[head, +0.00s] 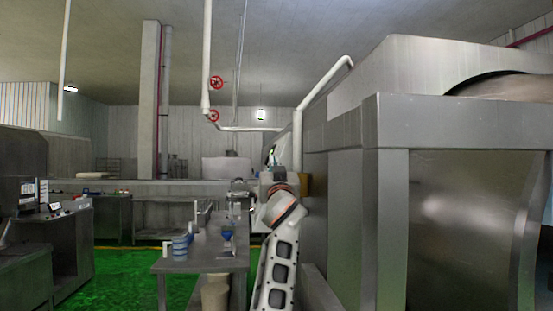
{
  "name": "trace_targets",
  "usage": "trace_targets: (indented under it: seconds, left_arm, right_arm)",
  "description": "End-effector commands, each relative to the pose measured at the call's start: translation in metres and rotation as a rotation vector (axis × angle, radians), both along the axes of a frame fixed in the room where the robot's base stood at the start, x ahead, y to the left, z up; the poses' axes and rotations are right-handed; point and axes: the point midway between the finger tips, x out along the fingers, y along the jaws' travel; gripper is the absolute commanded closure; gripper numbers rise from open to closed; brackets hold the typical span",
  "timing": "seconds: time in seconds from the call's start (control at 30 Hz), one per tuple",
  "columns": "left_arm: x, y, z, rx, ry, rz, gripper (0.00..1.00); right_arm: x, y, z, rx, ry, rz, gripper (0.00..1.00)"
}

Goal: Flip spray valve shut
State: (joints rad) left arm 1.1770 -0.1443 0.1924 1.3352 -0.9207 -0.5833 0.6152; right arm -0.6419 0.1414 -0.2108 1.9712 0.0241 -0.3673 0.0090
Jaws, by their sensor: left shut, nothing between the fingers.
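No part is clearly recognisable as the spray valve. A pale pipe (323,88) bends down beside the large steel drum housing (342,200) on the right. Two red handwheels, an upper one (216,82) and a lower one (213,115), sit on a vertical pipe farther back. My left arm rises from the bottom middle, with an orange-ringed joint. My left gripper (271,154) is small and dark at its far end, by the left side of the housing, shut and empty. Whether it touches anything there I cannot tell. My right gripper is out of view.
A steel table (205,264) with a blue-and-white container (181,246) and a blue item (227,237) stands left of my arm. Dark machines (22,180) stand at far left. Green floor (125,275) is free between them. The housing closes off the right side.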

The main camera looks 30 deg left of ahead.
Motion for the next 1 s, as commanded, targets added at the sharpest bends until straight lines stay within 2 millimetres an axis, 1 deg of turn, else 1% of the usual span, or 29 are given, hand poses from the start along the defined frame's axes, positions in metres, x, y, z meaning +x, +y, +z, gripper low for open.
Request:
trace_targets:
  seconds: [0.43,1.0]
  left_arm:
    - [0.001,0.004,-0.003,-0.013,0.022,0.002,1.00]
    - [0.002,0.007,-0.003,-0.025,0.039,0.000,1.00]
  right_arm:
    - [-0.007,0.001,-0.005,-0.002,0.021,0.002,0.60]
    - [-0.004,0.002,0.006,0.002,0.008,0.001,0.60]
